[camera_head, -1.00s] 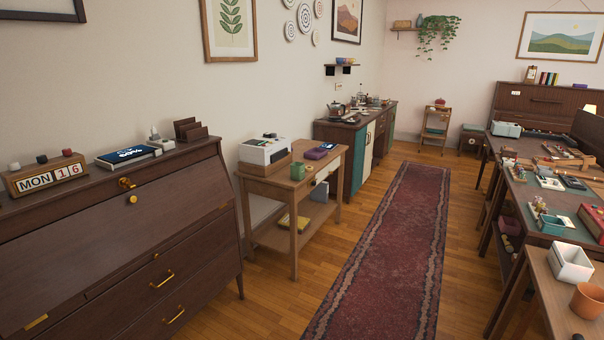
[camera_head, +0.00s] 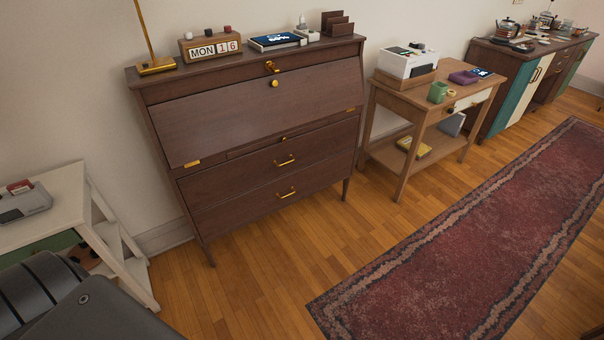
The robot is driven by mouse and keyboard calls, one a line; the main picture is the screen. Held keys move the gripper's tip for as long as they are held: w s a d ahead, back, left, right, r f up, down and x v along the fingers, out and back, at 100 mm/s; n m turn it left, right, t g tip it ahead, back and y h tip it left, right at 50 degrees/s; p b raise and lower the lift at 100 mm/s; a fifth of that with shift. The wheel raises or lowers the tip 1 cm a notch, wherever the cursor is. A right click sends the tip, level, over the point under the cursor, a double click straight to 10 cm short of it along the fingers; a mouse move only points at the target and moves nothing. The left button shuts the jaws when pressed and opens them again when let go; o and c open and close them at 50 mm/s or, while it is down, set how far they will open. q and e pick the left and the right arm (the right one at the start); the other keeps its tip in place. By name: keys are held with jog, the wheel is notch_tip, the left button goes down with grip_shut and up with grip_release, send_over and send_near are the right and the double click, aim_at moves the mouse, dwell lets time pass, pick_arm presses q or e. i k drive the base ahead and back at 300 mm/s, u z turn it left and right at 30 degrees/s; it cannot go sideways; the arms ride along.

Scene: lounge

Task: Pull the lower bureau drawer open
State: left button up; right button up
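The dark brown wooden bureau (camera_head: 260,92) stands against the wall, left of centre in the head view. Its slanted front panel is closed, with a round brass knob. Below it are two drawers. The upper drawer (camera_head: 240,168) and the lower drawer (camera_head: 240,208) both look shut, flush with the front. The lower drawer has a brass bar handle (camera_head: 287,193) at its middle; the upper one has a similar handle (camera_head: 285,161). Neither of my grippers is in view.
A wooden side table (camera_head: 425,108) with a printer stands to the bureau's right. A white shelf unit (camera_head: 110,235) stands to its left. The wood floor (camera_head: 265,275) before the bureau is clear. A red patterned rug (camera_head: 450,250) lies at the right.

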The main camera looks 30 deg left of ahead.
aim_at(213, 221)
jog(key=k, duration=1.3)
jog(key=u, duration=0.4)
jog(key=i, duration=0.45)
jog(key=u, duration=0.5)
jog(key=i, duration=1.6)
jog(key=z, duration=1)
jog(key=i, duration=0.3)
jog(key=z, duration=0.35)
